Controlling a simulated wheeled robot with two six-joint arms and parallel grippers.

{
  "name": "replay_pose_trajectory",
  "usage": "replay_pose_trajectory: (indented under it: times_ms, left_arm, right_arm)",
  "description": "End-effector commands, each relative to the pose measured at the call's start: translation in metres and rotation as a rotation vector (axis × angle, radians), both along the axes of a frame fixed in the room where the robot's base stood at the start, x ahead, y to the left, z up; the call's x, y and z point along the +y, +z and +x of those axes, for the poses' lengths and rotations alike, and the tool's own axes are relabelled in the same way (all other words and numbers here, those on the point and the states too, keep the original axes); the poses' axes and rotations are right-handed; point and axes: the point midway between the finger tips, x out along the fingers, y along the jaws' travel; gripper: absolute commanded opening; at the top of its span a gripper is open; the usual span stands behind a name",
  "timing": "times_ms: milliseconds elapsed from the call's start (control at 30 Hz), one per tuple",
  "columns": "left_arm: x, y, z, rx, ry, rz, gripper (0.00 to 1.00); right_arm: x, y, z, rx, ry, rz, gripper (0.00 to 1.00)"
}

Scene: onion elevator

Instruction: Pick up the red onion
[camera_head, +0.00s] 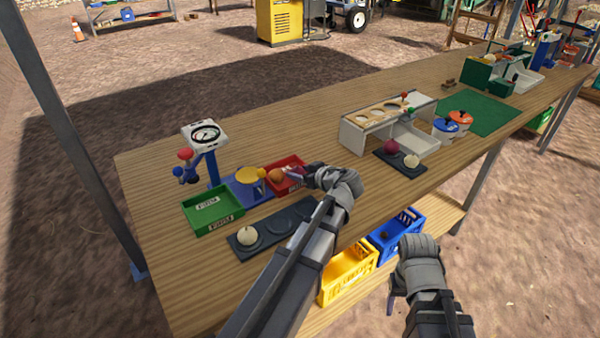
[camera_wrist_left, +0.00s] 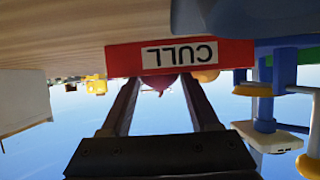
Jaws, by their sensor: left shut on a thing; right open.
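A red onion (camera_wrist_left: 158,83) shows between the fingers of my left gripper (camera_wrist_left: 160,88) in the left wrist view, at the rim of the red bin marked CULL (camera_wrist_left: 125,60). In the head view my left gripper (camera_head: 292,173) is at the red bin (camera_head: 298,162), shut on this onion, which the hand mostly hides. An orange-brown onion (camera_head: 275,175) lies in the bin's left part. Another dark red onion (camera_head: 390,146) sits in a small black tray beside a white onion (camera_head: 411,161). My right gripper (camera_head: 394,292) is open and empty, low in front of the table.
A scale with a dial (camera_head: 205,134), a green bin (camera_head: 212,210), a blue stand with a yellow disc (camera_head: 248,175) and a black tray with a pale onion (camera_head: 247,237) stand nearby. A white sizing rack (camera_head: 362,118) stands right. Yellow (camera_head: 345,277) and blue crates (camera_head: 398,235) sit below.

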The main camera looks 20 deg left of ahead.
Motion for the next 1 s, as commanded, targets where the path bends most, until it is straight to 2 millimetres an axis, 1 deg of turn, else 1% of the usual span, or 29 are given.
replay_pose_trajectory:
  times_ms: [33,167,500,600,733,1000]
  left_arm:
    - [0.0,0.007,0.0,0.0,0.0,0.0,0.06]
    - [0.0,0.022,0.0,0.0,0.0,0.0,0.06]
    - [0.0,0.076,0.0,-0.001,0.0,0.001,0.06]
    - [0.0,0.088,0.0,-0.001,0.0,0.001,0.06]
    - [0.0,0.096,0.0,-0.001,0.0,0.001,0.06]
    - [0.0,0.095,0.0,-0.001,0.0,0.001,0.06]
  right_arm:
    - [0.0,0.007,0.0,0.0,0.0,0.0,0.61]
    - [0.0,0.022,0.0,0.0,0.0,0.0,0.61]
    - [0.0,0.076,0.0,0.0,0.0,0.0,0.61]
    - [0.0,0.088,0.0,0.0,-0.001,0.0,0.61]
    - [0.0,0.095,0.0,0.0,-0.001,0.0,0.61]
    - [0.0,0.095,0.0,0.0,-0.001,0.0,0.61]
